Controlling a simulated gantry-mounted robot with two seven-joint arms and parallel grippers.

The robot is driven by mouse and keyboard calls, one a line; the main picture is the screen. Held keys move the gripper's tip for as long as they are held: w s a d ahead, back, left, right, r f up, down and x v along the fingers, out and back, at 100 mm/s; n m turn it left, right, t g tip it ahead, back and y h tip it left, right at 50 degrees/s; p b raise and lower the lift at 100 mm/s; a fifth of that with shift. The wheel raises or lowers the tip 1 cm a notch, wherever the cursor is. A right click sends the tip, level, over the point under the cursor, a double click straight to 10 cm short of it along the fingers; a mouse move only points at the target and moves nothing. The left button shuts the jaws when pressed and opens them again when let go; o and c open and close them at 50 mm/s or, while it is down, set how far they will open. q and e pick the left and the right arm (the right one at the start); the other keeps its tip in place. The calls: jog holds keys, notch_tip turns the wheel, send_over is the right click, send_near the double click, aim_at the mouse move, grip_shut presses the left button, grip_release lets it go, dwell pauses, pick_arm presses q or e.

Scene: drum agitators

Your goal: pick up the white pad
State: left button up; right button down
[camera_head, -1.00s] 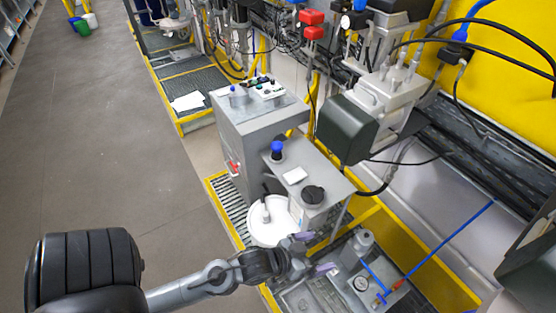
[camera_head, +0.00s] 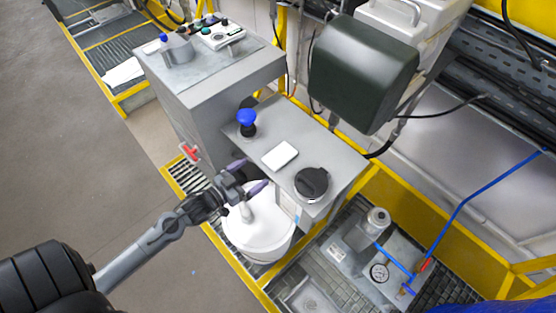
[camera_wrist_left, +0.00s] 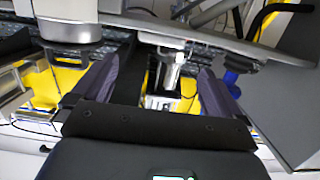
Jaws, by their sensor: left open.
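The white pad (camera_head: 280,155) lies flat on the grey shelf (camera_head: 331,143), between the blue-topped knob and the black round cap. My left gripper (camera_head: 247,177) is open and empty, with purple-grey fingers. In the head view it appears just left of the pad, over the white drum by the shelf's front edge, apart from the pad. In the left wrist view the two fingers (camera_wrist_left: 160,85) stand wide apart with nothing held between them. I cannot make out the pad in that view. My right gripper is not in view.
A blue-topped knob (camera_head: 246,122) and a black cap (camera_head: 312,182) flank the pad. A white drum (camera_head: 262,232) stands below the shelf. A grey control cabinet (camera_head: 215,75) is behind, and a dark green box (camera_head: 362,72) overhangs at right. Open floor lies left.

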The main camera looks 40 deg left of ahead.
aim_at(276, 158)
pick_arm(q)
jog(key=shift+b+x, duration=0.7)
jog(key=shift+x, duration=4.65)
jog(key=shift+f, duration=0.1)
jog(key=c, duration=1)
